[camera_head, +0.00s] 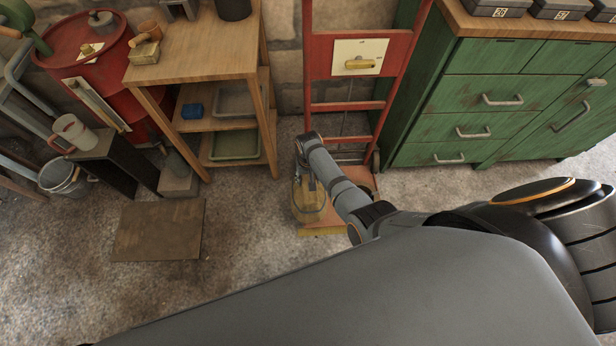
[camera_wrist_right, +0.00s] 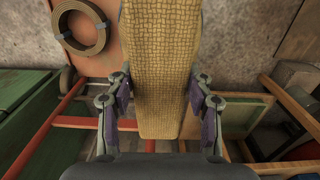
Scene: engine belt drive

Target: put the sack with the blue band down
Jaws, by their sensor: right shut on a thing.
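A tan woven sack (camera_wrist_right: 158,75) fills the middle of the right wrist view, long and narrow in outline. My right gripper (camera_wrist_right: 159,100) is shut on it, with one purple-padded finger against each side. I cannot make out a blue band on the part that shows. In the head view my right forearm and wrist reach down in front of the red hand truck (camera_head: 360,107). How far the sack is above the surface below cannot be told. My left gripper is not in view.
A coil (camera_wrist_right: 82,25) lies on a reddish-brown plate beside the sack. A wooden shelf rack (camera_head: 200,75) stands left of the truck, and a green cabinet (camera_head: 500,100) right of it.

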